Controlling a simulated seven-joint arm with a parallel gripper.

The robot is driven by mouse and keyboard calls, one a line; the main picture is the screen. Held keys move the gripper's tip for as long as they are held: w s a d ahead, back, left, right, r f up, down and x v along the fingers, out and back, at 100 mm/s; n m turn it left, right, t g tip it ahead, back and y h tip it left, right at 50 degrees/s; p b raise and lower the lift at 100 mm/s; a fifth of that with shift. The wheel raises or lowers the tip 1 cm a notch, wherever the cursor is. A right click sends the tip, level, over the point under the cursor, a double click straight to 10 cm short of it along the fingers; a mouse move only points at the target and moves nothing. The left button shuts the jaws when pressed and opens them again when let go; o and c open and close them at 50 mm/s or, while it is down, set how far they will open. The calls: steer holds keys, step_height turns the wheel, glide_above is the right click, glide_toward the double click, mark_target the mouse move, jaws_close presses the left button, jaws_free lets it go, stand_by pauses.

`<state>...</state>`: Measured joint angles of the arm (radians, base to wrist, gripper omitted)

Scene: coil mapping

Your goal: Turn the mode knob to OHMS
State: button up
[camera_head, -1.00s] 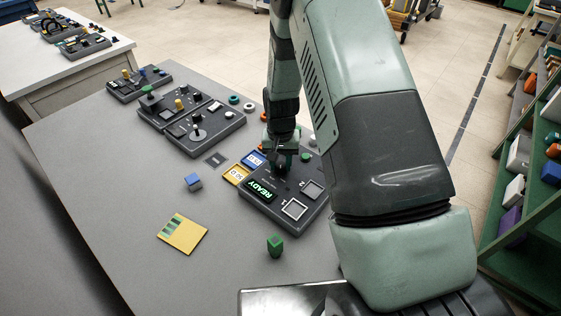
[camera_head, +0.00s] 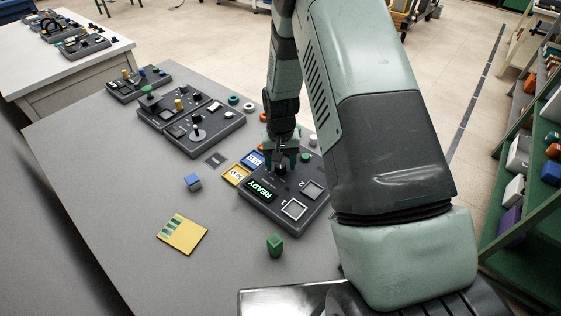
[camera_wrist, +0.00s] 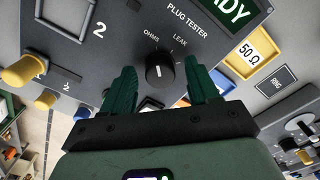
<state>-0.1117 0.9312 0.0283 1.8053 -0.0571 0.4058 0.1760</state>
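The plug tester panel (camera_head: 284,190) is dark grey with a lit green READY screen (camera_head: 257,191). Its black mode knob (camera_wrist: 158,72) shows in the wrist view, below the labels OHMS (camera_wrist: 151,36) and LEAK (camera_wrist: 180,40). The knob's white pointer line points up toward the OHMS side; its exact alignment with a mark is hard to tell. My gripper (camera_wrist: 160,88) is open, with one green finger on each side of the knob and visible gaps to it. In the head view, my gripper (camera_head: 281,160) is over the back of the panel, above the knob (camera_head: 280,169).
A yellow 50 Ω tile (camera_wrist: 254,53) and a blue tile (camera_head: 254,160) lie beside the panel. A green block (camera_head: 274,245), blue cube (camera_head: 193,182) and yellow card (camera_head: 183,234) lie on the grey table (camera_head: 120,215). Other panels (camera_head: 205,132) stand farther back.

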step_height(320, 180, up, 11)
stand_by(0.7)
stand_by(0.3)
step_height(320, 180, up, 11)
steer(key=t, duration=0.1)
glide_above(281, 165)
steer(key=s+d, duration=0.1)
steer(key=s, duration=0.2)
steer(key=s+d+r+t, duration=0.2)
steer(key=s+r, duration=0.5)
steer(key=r, duration=0.3)
steer(key=s+d+r+t, duration=0.1)
steer(key=s+r, duration=0.2)
steer(key=s, duration=0.5)
steer(key=s+d+r+t, duration=0.1)
steer(key=s+r, duration=0.3)
steer(key=s, duration=0.5)
steer(key=shift+d+t, duration=0.3)
steer(key=shift+d, duration=0.1)
steer(key=shift+r, duration=0.15)
